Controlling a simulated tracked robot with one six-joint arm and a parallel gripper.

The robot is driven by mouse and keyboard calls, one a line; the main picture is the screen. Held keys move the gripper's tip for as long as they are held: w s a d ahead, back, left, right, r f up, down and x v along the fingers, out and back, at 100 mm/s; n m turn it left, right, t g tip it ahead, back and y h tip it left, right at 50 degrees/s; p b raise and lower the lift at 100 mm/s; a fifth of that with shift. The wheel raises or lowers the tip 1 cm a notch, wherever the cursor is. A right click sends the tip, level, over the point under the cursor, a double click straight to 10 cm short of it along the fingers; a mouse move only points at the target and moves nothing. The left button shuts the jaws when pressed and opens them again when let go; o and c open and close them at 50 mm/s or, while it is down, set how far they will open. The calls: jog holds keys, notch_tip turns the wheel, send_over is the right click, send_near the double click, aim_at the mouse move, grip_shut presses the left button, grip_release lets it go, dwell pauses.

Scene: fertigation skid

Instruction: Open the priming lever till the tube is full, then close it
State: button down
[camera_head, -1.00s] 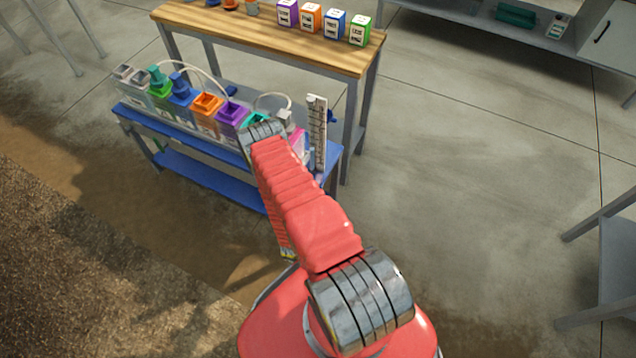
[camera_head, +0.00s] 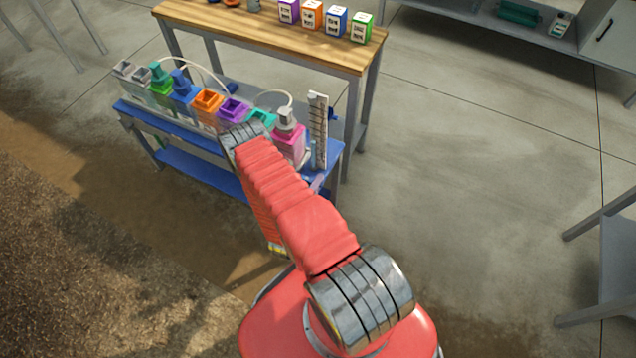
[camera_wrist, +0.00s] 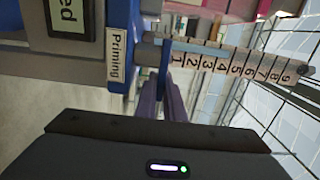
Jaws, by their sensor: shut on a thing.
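The priming lever (camera_wrist: 164,62) is a blue bar beside the sight tube's foot in the wrist view. My gripper (camera_wrist: 171,92) is shut on it, with its dark fingers at the lever's end. A "Priming" label (camera_wrist: 115,58) is next to it. In the head view the white scale (camera_head: 318,130) stands upright at the right end of the blue bench. My arm hides the gripper and lever there.
The blue bench (camera_head: 205,172) holds a row of coloured containers, with a pink one (camera_head: 289,143) beside the scale. White hoses arch over them. A wooden table (camera_head: 270,35) with several coloured boxes stands behind. The floor to the right is open.

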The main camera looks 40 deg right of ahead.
jog(key=c, duration=1.9)
grip_release()
jog(key=shift+f, duration=0.1)
jog(key=shift+o, duration=0.2)
jog(key=v, duration=1.3)
jog(key=shift+a, duration=0.45)
jog(key=shift+f, duration=0.1)
